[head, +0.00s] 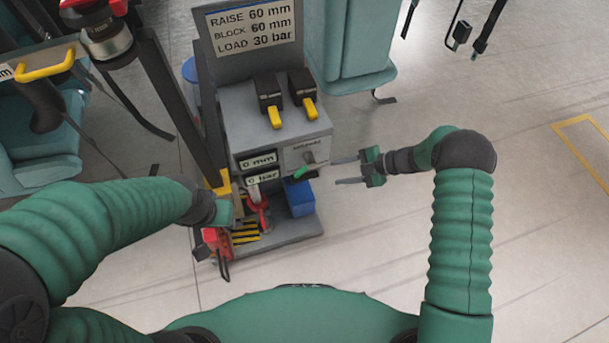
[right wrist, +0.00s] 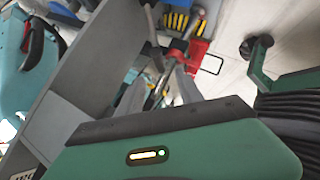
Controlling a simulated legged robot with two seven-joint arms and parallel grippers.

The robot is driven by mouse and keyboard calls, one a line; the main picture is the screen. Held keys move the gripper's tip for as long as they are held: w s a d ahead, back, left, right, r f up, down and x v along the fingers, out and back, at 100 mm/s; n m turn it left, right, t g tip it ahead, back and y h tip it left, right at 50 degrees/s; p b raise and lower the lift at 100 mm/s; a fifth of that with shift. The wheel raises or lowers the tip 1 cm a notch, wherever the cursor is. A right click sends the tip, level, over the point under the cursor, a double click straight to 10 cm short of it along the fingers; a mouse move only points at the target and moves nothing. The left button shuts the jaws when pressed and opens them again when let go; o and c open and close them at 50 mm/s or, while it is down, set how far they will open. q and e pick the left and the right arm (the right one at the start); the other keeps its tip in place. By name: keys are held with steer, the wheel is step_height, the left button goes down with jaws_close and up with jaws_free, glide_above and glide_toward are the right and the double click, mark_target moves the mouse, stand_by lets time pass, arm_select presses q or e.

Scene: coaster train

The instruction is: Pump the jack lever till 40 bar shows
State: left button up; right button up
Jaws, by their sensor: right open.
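A grey jack console (head: 240,128) stands in the middle of the head view. Its two small displays seem to read 0 mm (head: 258,161) and 0 bar (head: 262,178). A short lever with a green grip (head: 303,172) sticks out of its front. My right gripper (head: 337,172) is open and empty, just right of this lever, with a small gap. In the right wrist view, its fingers (right wrist: 160,92) spread toward the console's lower part. Red jack parts (head: 258,213) stand low on the base. My left arm ends beside them; its fingers (head: 232,207) are mostly hidden.
The sign (head: 251,25) reads RAISE 60 mm, BLOCK 60 mm, LOAD 30 bar. A blue box (head: 299,197) is on the base. Teal seats (head: 348,45) stand behind. Floor to the right is clear.

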mark_target(308, 178)
steer(key=b+x, duration=0.1)
steer(key=x, duration=0.2)
steer(key=b+x, duration=0.1)
steer(key=x, duration=0.2)
steer(key=shift+s+a+f, duration=0.15)
steer(key=shift+a, duration=0.25)
arm_select(q)
step_height(308, 178, down, 6)
steer(key=a+b, duration=0.1)
steer(key=b, duration=0.3)
steer(key=shift+f, duration=0.25)
arm_select(e)
steer(key=x, duration=1)
arm_select(q)
steer(key=shift+s, duration=0.1)
arm_select(e)
steer(key=shift+c, duration=0.4)
steer(key=shift+d, duration=0.1)
steer(key=shift+c, duration=1.1)
jaws_close()
